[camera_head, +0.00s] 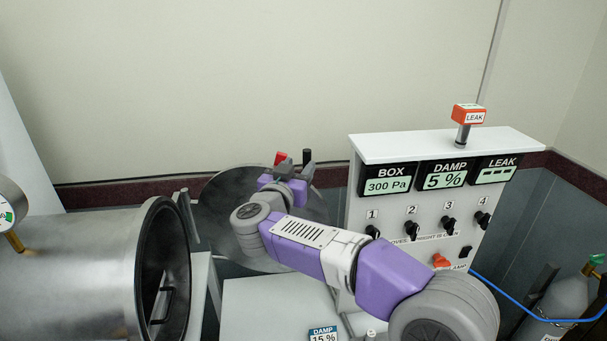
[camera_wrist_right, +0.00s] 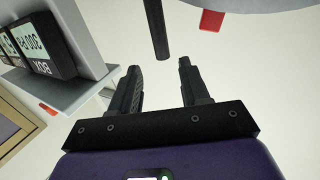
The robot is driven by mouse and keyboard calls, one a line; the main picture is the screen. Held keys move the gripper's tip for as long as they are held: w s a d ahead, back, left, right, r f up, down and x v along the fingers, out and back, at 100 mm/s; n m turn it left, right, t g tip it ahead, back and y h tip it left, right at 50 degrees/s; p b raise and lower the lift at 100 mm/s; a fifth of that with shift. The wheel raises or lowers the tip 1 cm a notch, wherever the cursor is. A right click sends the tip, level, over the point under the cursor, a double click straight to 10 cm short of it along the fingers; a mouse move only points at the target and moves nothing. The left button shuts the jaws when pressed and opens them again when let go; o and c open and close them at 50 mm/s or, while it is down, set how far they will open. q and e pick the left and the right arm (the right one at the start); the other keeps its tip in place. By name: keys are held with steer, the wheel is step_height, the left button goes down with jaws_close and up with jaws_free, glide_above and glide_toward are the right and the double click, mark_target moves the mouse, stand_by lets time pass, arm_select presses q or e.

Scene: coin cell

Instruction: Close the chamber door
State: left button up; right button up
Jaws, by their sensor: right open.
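The chamber (camera_head: 80,265) is a grey metal cylinder lying on its side at the left, its round mouth open. The chamber door (camera_head: 215,205) is a grey disc standing open to the right of the mouth, partly hidden behind my right arm. A dark upright handle bar (camera_head: 307,156) and a red tab (camera_head: 281,158) show at its top. My right gripper (camera_head: 292,172) is at the door's upper part. In the right wrist view the gripper (camera_wrist_right: 160,70) is open and empty, with the handle bar (camera_wrist_right: 156,28) just beyond its fingertips, the red tab (camera_wrist_right: 211,21) and the door edge (camera_wrist_right: 260,5) beside it. My left gripper is out of view.
A white control panel (camera_head: 440,149) with displays and knobs stands close to the right of my right arm. An orange leak lamp (camera_head: 468,114) tops it. A white bench (camera_head: 260,300) lies below the arm. A gas cylinder (camera_head: 565,297) with a blue hose stands far right.

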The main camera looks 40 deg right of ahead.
mark_target(305, 165)
arm_select(q)
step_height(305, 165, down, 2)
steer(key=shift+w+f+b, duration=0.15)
steer(key=shift+b, duration=0.5)
arm_select(e)
steer(key=w+d+f, duration=0.1)
steer(key=d, duration=0.1)
steer(key=w+d, duration=0.2)
steer(key=w+d+f, duration=0.1)
steer(key=d, duration=0.1)
steer(key=shift+w+d+f, duration=0.15)
steer(key=shift+w+f, duration=0.15)
jaws_close()
